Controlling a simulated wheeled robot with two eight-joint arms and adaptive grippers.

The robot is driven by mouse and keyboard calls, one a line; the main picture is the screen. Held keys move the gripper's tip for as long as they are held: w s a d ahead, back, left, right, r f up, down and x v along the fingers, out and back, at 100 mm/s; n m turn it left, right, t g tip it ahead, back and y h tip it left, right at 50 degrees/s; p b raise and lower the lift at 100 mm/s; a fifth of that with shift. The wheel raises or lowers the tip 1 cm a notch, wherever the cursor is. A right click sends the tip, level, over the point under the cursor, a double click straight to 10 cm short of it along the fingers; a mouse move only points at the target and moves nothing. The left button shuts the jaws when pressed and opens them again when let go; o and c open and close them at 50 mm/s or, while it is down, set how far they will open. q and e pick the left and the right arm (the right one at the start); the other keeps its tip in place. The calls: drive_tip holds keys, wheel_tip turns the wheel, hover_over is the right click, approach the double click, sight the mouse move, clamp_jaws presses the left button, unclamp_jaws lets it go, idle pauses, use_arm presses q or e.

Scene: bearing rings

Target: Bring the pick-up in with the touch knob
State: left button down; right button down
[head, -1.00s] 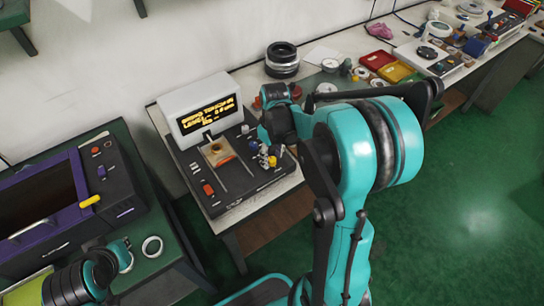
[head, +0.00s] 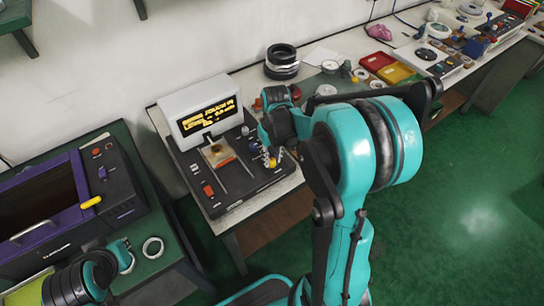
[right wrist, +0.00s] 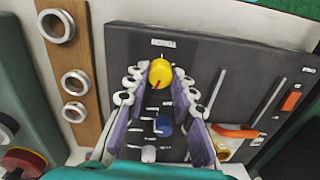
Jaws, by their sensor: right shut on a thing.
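A black tester with a white display box (head: 202,112) stands on the bench. A yellow knob (right wrist: 160,73) with a red mark sits on its panel; I take it to be the touch knob, though its label is too small to read. My right gripper (right wrist: 159,82) has its fingers on both sides of this knob and is shut on it. In the head view my right gripper (head: 271,157) is partly covered by my arm. The pick-up seems to be the orange-edged slide (head: 220,157) between two rods, below the display; it also shows in the right wrist view (right wrist: 235,131).
A blue knob (right wrist: 164,126) and a white knob (right wrist: 148,153) sit close to the yellow one. Several metal rings lie on a wooden strip (right wrist: 56,60) beside the panel. A purple-framed machine (head: 60,200) and a loose ring (head: 152,247) are at the left.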

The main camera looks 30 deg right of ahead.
sight(274, 161)
drive_tip(key=m, duration=0.5)
drive_tip(key=shift+m+p, duration=0.35)
drive_tip(key=shift+m, duration=0.05)
drive_tip(key=m, duration=0.4)
drive_tip(key=shift+s+m, duration=0.1)
drive_tip(key=shift+m, duration=0.2)
drive_tip(key=c, duration=1.3)
unclamp_jaws()
drive_tip(key=r, duration=1.2)
drive_tip(key=shift+s+d, duration=0.15)
drive_tip(key=shift+s, duration=0.05)
